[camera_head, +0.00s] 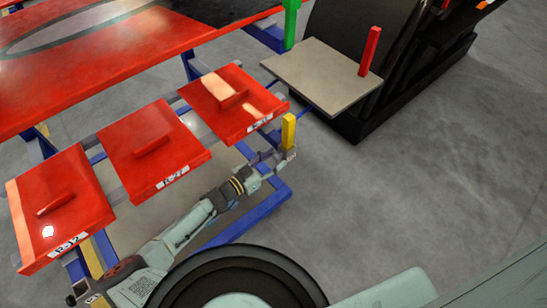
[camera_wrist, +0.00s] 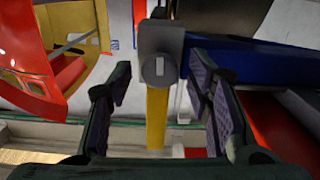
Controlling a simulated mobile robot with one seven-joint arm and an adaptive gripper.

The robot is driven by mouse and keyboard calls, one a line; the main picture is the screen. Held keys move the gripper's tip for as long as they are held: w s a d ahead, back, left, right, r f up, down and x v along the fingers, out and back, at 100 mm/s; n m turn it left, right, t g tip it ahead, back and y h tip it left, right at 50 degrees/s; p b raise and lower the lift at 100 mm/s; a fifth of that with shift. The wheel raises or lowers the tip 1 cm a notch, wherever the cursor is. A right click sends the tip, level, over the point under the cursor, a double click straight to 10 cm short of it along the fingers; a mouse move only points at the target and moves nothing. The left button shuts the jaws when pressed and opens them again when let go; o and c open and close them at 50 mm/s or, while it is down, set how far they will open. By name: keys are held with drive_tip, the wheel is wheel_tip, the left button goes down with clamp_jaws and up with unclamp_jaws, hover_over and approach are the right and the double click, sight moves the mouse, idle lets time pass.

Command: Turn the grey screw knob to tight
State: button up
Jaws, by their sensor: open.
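The grey screw knob (camera_wrist: 159,69) shows in the wrist view as a round disc with a small pale upright mark at its centre. It sits on the front of a grey block (camera_wrist: 160,36), with a yellow bar (camera_wrist: 156,120) running down below it. My gripper (camera_wrist: 158,82) is open, one dark padded finger on each side of the knob, with visible gaps on both sides. In the head view my gripper (camera_head: 272,164) is beside the yellow bar (camera_head: 288,131) at the frame's corner; the knob cannot be made out there.
Red panels with raised handles (camera_head: 153,148) lie in a row left of my arm. A blue frame (camera_head: 245,218) runs beneath them. A beige board (camera_head: 322,76) with a red upright (camera_head: 370,51) stands beyond. Grey floor (camera_head: 420,180) is clear at right.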

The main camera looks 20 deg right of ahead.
drive_tip(key=shift+w+d, duration=0.1)
drive_tip(key=shift+d, duration=0.05)
clamp_jaws()
drive_tip(key=shift+f+b, duration=0.15)
drive_tip(key=shift+b, duration=0.25)
